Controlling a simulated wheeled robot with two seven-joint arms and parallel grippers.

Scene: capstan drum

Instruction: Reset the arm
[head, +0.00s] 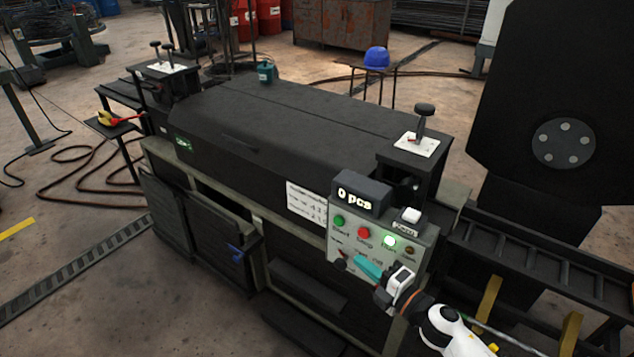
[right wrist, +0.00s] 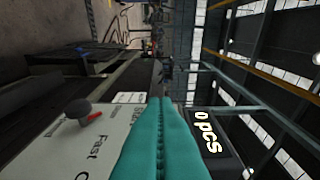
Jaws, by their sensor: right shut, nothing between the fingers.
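My right gripper (head: 368,267) is in front of the control panel (head: 345,226) on the machine's near right end. Its teal fingers are shut together with nothing between them, and they also show in the right wrist view (right wrist: 160,128). A dark selector knob (head: 341,264) sits just left of the fingertips; in the right wrist view the knob (right wrist: 78,110) has a red pointer. I cannot tell whether the fingers touch the panel. My left gripper is out of view.
A counter box (head: 360,193) reading "0 pcs" tops the panel, beside a white button (head: 411,215). The long dark machine cover (head: 270,130) fills the middle. Floor is open at the lower left.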

